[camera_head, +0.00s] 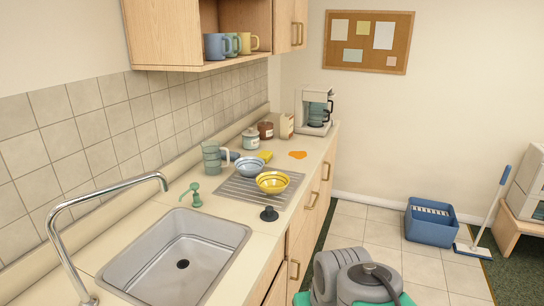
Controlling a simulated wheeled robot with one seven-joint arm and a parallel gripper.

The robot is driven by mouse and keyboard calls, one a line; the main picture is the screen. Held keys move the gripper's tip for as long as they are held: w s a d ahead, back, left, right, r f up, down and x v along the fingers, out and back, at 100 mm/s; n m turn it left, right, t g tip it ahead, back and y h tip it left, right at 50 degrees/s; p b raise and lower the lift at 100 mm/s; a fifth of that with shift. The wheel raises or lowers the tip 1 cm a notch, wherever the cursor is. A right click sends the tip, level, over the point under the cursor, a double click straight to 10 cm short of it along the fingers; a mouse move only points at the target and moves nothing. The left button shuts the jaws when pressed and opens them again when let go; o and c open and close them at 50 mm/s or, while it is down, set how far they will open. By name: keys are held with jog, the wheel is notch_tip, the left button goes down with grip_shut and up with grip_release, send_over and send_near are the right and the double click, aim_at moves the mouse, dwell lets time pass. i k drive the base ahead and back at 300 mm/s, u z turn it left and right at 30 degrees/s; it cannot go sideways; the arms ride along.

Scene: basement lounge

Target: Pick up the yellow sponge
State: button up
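The yellow sponge (265,155) is a small flat yellow piece on the counter (318,165), behind the blue-grey bowl. The bowl in front is close to it in the picture, and I cannot tell if they touch. My gripper is not in view. Only grey and green parts of my own arm (350,270) show at the bottom right of centre, below and in front of the counter, well away from the sponge.
A yellow bowl (273,182) and a blue-grey bowl (250,166) sit on the ribbed drainer. Stacked cups (212,158), jars (250,139) and an orange flat piece (298,154) surround the sponge. A coffee maker (315,110) stands behind. The sink (178,255) has a tall tap. A blue bin (431,223) is on the floor.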

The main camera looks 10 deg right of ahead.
aim_at(266, 155)
jog(key=z, duration=0.65)
jog(key=k, duration=1)
jog(key=z, duration=1.3)
jog(key=i, duration=2.6)
jog(key=u, duration=0.5)
jog(key=i, duration=1.75)
jog(key=u, duration=1.6)
jog(key=i, duration=0.9)
jog(key=u, duration=1.85)
jog(key=i, duration=1.4)
jog(key=u, duration=0.4)
